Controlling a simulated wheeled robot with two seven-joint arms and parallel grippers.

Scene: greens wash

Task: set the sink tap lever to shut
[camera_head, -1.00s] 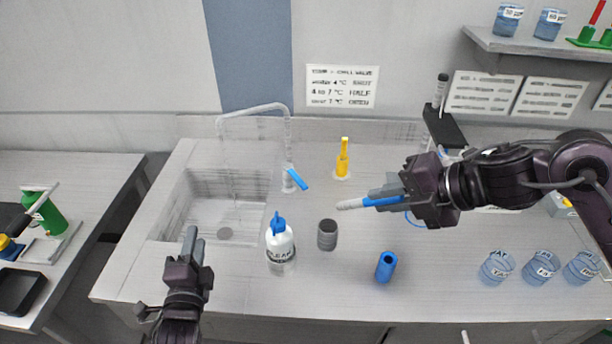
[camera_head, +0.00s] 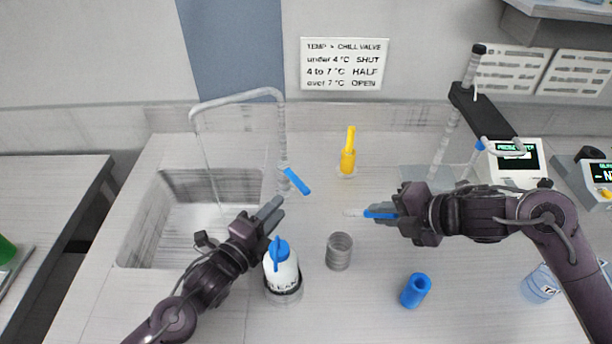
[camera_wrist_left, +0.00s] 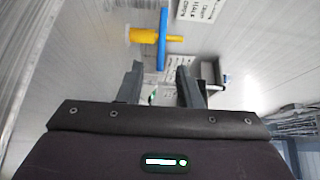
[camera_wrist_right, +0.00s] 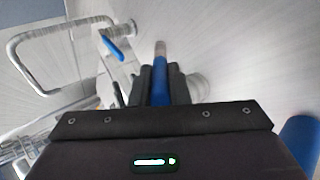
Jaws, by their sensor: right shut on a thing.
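The sink tap is a grey arched spout (camera_head: 235,96); a thin pale streak, perhaps water, drops from its end into the sink (camera_head: 150,225). Its blue lever (camera_head: 297,181) sits on a grey post right of the sink and slants down to the right. The lever also shows in the left wrist view (camera_wrist_left: 163,40) and right wrist view (camera_wrist_right: 113,48). My left gripper (camera_head: 276,209) is open and empty, just below and left of the lever, apart from it. My right gripper (camera_head: 392,214) is shut on a blue-and-grey stick (camera_head: 378,214), whose pale tip points left.
A white bottle with blue cap (camera_head: 282,272) stands close beside my left gripper. A wall sign (camera_head: 343,64) lists chill valve settings.

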